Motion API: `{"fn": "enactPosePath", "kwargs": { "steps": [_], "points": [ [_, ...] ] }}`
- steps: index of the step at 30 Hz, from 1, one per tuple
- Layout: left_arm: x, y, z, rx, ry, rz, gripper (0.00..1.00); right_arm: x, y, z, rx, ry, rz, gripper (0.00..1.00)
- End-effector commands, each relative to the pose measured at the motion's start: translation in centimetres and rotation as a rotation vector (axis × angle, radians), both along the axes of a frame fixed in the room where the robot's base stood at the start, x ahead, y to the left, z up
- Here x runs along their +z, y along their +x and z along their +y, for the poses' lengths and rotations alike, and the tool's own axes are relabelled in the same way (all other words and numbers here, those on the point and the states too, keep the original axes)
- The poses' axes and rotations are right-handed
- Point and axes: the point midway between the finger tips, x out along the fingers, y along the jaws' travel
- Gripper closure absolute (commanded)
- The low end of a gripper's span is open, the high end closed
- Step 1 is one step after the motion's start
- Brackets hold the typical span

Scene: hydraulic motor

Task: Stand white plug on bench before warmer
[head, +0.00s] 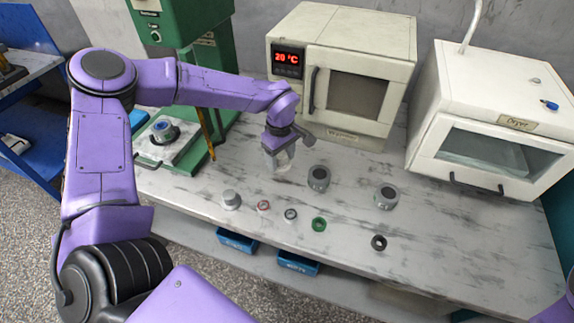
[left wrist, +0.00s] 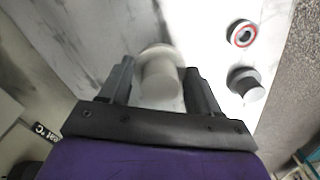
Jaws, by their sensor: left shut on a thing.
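The white plug (left wrist: 159,84) is between the two dark fingers of my left gripper (left wrist: 158,72) in the left wrist view. It has a round stem towards the camera and a wider pale disc beyond it. In the head view my left gripper (head: 279,148) points down over the bench (head: 340,225), in front of the warmer (head: 345,75), the white box with a red 20 °C display. The plug is hard to make out there against the pale bench, and I cannot tell whether it touches the bench. My right gripper is out of view.
A grey cylinder (head: 231,199), a red ring (head: 263,205), a small grey ring (head: 291,214), a green ring (head: 319,224) and a black ring (head: 378,242) lie towards the front. Two grey housings (head: 318,178) (head: 386,196) stand right of the gripper. A dryer (head: 500,125) is at right, a green press (head: 190,30) at left.

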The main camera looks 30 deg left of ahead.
Motion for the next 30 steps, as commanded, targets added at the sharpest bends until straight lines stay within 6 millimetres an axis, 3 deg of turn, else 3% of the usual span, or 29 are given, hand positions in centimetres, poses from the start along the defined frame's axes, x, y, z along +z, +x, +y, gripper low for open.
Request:
{"fn": "enactPosePath", "kwargs": {
  "steps": [6, 11, 23, 24, 25, 26, 30],
  "points": [
    [-2.6, 2.1, -0.2, -0.001, 0.001, 0.002, 0.69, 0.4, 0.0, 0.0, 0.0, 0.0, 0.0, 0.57],
    [-5.2, 2.1, -0.2, 0.0, 0.0, 0.002, 0.69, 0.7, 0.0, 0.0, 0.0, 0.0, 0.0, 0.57],
    [-6.1, 2.1, -0.2, -0.001, 0.0, -0.001, 0.69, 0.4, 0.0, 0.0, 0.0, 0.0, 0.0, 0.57],
    [-6.0, 2.1, -0.2, -0.001, 0.001, -0.001, 0.28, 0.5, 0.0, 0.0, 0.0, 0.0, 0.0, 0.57],
    [-6.0, 2.1, -0.2, -0.001, 0.0, -0.001, 0.18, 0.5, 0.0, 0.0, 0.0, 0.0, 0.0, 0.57],
    [-5.9, 2.1, -0.2, -0.001, 0.001, -0.001, 0.12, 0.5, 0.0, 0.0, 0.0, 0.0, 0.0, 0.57],
    [-5.9, 2.1, -0.2, -0.001, 0.001, -0.001, 0.12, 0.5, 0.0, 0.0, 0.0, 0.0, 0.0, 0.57]
  ]
}}
